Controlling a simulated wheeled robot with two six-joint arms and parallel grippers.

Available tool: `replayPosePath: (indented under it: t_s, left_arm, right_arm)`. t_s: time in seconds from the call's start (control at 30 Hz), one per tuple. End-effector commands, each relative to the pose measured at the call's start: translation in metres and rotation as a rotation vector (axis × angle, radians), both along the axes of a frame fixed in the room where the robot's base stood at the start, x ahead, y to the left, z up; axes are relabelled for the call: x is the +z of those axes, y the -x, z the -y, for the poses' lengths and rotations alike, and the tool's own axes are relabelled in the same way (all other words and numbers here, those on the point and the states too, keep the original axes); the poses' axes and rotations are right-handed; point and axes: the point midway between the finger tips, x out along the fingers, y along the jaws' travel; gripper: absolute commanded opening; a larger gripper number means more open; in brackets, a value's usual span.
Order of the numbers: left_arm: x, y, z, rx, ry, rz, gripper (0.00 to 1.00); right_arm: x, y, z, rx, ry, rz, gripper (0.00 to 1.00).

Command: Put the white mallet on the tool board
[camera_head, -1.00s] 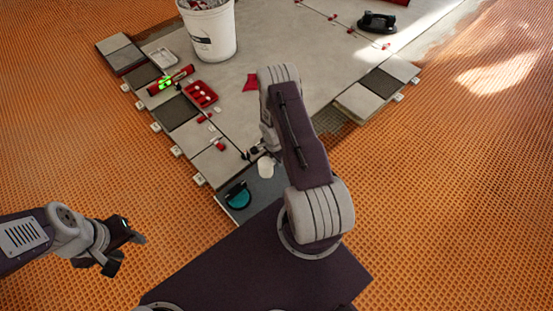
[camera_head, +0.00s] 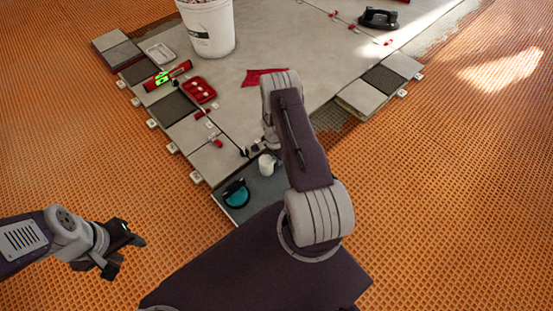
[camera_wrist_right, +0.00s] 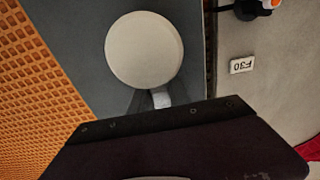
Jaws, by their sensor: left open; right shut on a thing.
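The white mallet shows its round white head (camera_wrist_right: 144,52) in the right wrist view, with a short pale piece of handle at the dark fingers of my right gripper (camera_wrist_right: 160,100). My right gripper is shut on the mallet. In the head view the mallet (camera_head: 266,165) is beside my right forearm, over the blue-grey tool board (camera_head: 266,188). I cannot tell whether it touches the board. A teal and black round tool (camera_head: 237,194) sits on the board's left part. My left gripper (camera_head: 125,252) is open and empty above the orange floor, left of the board.
Grey tiles (camera_head: 212,160) with white clips line the left edge beyond the board. A red tray (camera_head: 199,90), a green-lit level (camera_head: 168,76), a white bucket (camera_head: 208,30) and a red piece (camera_head: 260,76) lie farther back. A black-handled tool (camera_head: 379,18) is at back right.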

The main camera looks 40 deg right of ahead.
Motion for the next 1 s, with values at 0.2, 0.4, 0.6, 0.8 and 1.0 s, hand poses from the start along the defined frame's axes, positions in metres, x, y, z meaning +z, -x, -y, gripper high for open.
replayPosePath:
  t_s: [0.2,0.4,0.6,0.8,1.0]
  left_arm:
    - [0.0,0.0,0.0,0.0,0.0,0.0,0.45]
    - [0.002,0.0,0.0,0.0,0.0,0.0,0.45]
    - [0.039,0.0,0.0,0.0,0.0,0.0,0.45]
    - [0.074,0.0,0.0,0.0,0.0,0.0,0.45]
    - [0.088,0.0,0.0,0.0,0.0,0.0,0.45]
  right_arm:
    - [0.0,0.0,0.0,0.0,0.0,0.0,0.43]
    - [0.003,0.0,0.0,0.0,0.0,0.0,0.43]
    - [0.048,0.0,-0.002,0.0,0.001,0.001,0.43]
    - [0.098,0.0,-0.006,-0.001,0.0,0.0,0.43]
    - [0.121,0.001,-0.008,0.0,0.0,-0.001,0.43]
